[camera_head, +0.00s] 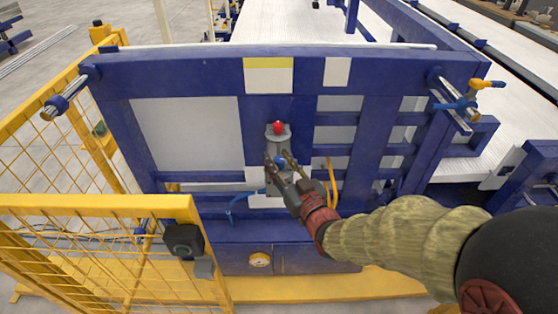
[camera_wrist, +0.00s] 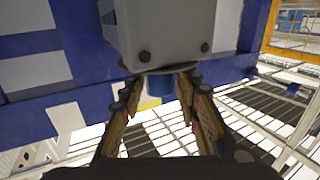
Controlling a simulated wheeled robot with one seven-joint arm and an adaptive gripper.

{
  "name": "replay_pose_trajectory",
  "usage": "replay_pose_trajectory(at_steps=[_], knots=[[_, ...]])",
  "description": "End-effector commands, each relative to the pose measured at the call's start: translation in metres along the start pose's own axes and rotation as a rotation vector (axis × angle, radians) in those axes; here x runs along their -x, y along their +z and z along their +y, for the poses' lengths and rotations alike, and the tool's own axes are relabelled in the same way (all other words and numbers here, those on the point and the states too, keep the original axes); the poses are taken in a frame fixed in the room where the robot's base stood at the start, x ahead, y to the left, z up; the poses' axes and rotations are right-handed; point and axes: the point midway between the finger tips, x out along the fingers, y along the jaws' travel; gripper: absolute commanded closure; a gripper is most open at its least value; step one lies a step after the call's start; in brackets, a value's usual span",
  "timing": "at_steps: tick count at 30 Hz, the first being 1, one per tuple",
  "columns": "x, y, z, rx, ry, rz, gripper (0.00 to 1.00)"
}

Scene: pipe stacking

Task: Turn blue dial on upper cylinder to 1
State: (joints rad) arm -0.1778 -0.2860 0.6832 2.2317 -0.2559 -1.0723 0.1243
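The small blue dial (camera_head: 281,161) is on the front of a grey housing in the middle of the blue frame, below a red knob. My gripper (camera_head: 278,158) reaches it from the lower right, one finger on each side. In the wrist view, the blue dial (camera_wrist: 159,84) sticks out under a grey box (camera_wrist: 165,30). The two fingers of my gripper (camera_wrist: 161,82) are spread and flank the dial, with narrow gaps seeming to show. The dial's marks and number cannot be read.
The red knob (camera_head: 278,127) sits close above my fingers.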

Motion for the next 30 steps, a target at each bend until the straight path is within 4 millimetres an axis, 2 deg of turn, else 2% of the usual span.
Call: replay_pose_trajectory(at_steps=[15, 30], knots=[[0.0002, 0.0001, 0.0000, 0.000, 0.000, 0.000, 0.99], [0.0002, 0.0008, 0.0024, 0.000, -0.075, -0.001, 1.00]])
